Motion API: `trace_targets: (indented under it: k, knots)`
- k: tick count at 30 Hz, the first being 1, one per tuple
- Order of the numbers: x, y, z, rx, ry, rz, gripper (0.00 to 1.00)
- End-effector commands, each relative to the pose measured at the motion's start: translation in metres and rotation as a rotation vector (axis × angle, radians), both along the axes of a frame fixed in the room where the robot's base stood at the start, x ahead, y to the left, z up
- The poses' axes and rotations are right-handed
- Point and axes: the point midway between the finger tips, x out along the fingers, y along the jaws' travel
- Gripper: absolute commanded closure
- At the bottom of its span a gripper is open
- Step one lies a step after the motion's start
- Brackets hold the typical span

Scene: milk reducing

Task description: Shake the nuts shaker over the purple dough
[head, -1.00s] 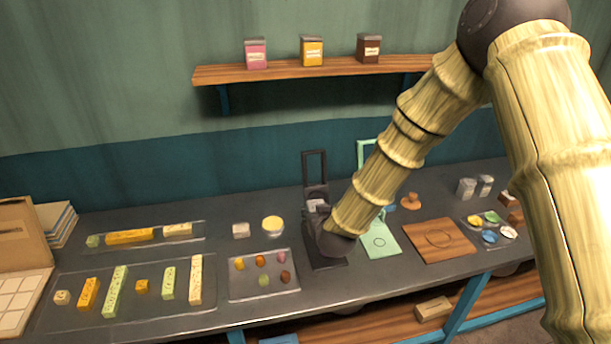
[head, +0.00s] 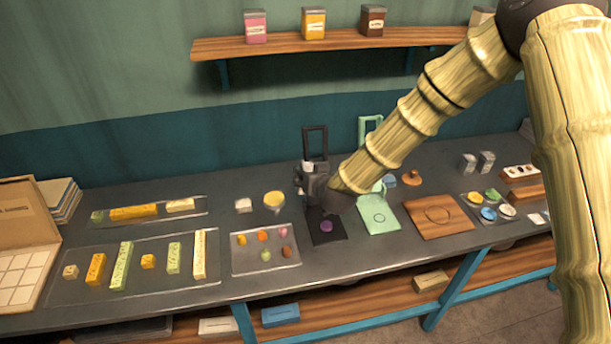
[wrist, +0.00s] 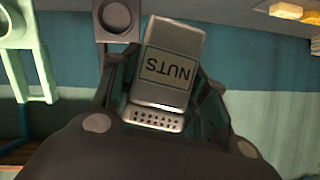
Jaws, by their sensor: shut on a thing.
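My gripper (wrist: 165,100) is shut on the nuts shaker (wrist: 175,52), a grey box labelled NUTS with a perforated end, in the wrist view. The label reads upside down there, and the perforated end is at the bottom of that picture. In the head view my gripper (head: 316,180) is above the back part of a dark press (head: 316,140), where only a little of the shaker shows. The purple dough (head: 326,226) is a small round piece on the press's dark base plate (head: 328,238), just below and in front of my gripper.
A green press (head: 379,214) stands directly right of the dark one, with a wooden board (head: 438,216) beyond it. A tray of small coloured pieces (head: 264,268) lies to the left. Two grey shakers (head: 477,162) stand at the back right.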

Motion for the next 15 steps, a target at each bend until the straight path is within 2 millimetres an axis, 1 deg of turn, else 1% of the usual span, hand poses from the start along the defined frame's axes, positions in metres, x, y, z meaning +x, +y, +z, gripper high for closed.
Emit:
trace_targets:
  k: [15]
  knots:
    - [0.004,-0.009,-0.012,0.219,0.070,-0.001,0.83]
